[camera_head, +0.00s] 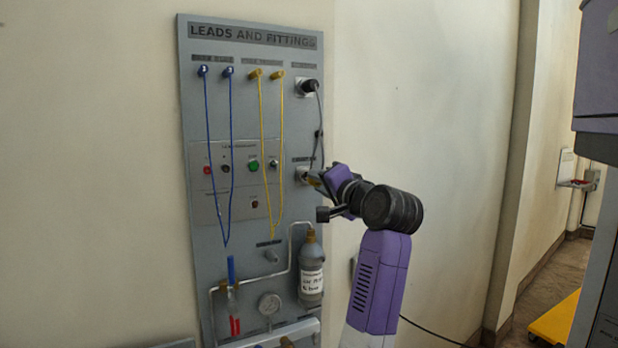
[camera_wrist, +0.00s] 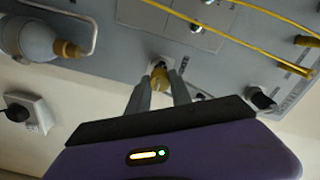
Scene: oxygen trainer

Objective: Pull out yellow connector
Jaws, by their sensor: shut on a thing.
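The yellow connector (camera_wrist: 159,72) sits at a pale socket (camera_wrist: 157,61) on the grey panel, between my two fingertips in the wrist view. My gripper (camera_wrist: 160,84) is shut on it, one finger on each side. In the head view my gripper (camera_head: 317,180) reaches the right edge of the panel (camera_head: 188,130) from the right, at the socket (camera_head: 301,172). There the fingers mostly hide the connector. I cannot tell how deep the connector is in the socket.
Yellow leads (camera_head: 262,125) and blue leads (camera_head: 207,125) hang to the left. A black plug (camera_head: 309,86) with a grey cable is above. A labelled bottle (camera_head: 311,272) and bent pipe (camera_head: 291,245) are below.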

